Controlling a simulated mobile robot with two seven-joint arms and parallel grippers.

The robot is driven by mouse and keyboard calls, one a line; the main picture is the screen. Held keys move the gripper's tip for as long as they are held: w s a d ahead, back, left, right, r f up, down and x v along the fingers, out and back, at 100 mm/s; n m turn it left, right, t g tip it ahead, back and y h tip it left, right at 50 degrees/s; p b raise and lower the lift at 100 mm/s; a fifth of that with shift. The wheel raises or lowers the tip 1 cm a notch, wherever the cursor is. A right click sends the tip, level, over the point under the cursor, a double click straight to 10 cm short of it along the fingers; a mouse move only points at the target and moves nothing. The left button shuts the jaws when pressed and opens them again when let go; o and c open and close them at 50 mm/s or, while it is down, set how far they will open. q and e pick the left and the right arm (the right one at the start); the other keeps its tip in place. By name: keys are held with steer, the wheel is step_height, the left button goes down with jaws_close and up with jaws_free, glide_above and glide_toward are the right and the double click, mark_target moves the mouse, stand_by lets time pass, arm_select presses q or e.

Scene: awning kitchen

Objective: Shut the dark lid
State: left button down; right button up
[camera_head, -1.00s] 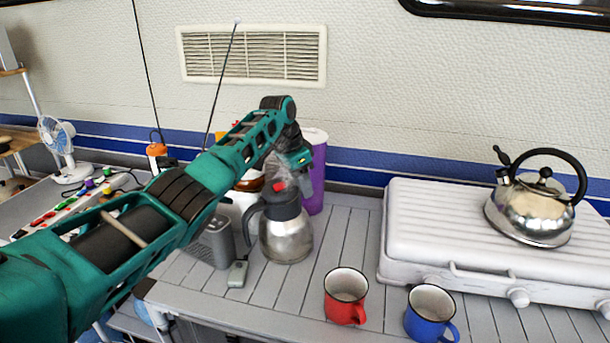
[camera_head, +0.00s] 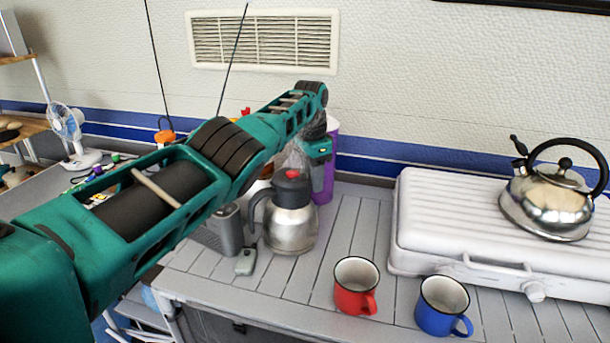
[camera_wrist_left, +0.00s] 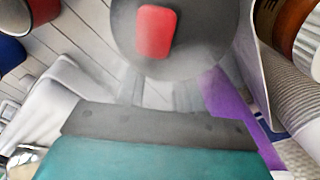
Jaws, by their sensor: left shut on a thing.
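The dark lid (camera_head: 291,188), with a red button on top, sits on a steel jug (camera_head: 291,230) with a dark handle on the grey slatted table. From this side it looks level, but I cannot tell if it is fully down. My left gripper (camera_head: 297,160) is just above and behind the lid, partly hidden by my arm and blurred. In the left wrist view the lid (camera_wrist_left: 205,48) and its red button fill the top middle, right at the fingertips of my left gripper (camera_wrist_left: 160,95). The gripper is shut on the lid. My right gripper is out of view.
A purple cup (camera_head: 328,170) stands close behind the jug. A grey box (camera_head: 222,232) and a small grey device (camera_head: 246,262) are to its left. A red mug (camera_head: 356,286) and a blue mug (camera_head: 443,306) stand in front. A white stove (camera_head: 450,225) carries a kettle (camera_head: 548,200).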

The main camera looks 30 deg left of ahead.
arm_select(q)
steer(key=shift+s+a+f, duration=0.15)
steer(key=shift+s+f, duration=0.05)
steer(key=shift+f, duration=0.05)
arm_select(e)
steer(key=shift+a+f, duration=0.1)
steer(key=shift+a, duration=0.3)
arm_select(q)
steer(key=shift+s+f+g, duration=0.1)
steer(key=shift+g, duration=0.2)
arm_select(e)
steer(key=shift+d, duration=0.15)
arm_select(q)
steer(key=c, duration=1.1)
jaws_free()
steer(key=o, duration=1)
steer(key=shift+w, duration=0.2)
steer(key=shift+r, duration=0.7)
steer(key=r, duration=0.6)
steer(key=r+p, duration=0.1)
steer(key=r, duration=0.4)
steer(key=shift+s+r, duration=0.2)
steer(key=shift+r, duration=0.2)
arm_select(e)
steer(key=shift+r, duration=0.8)
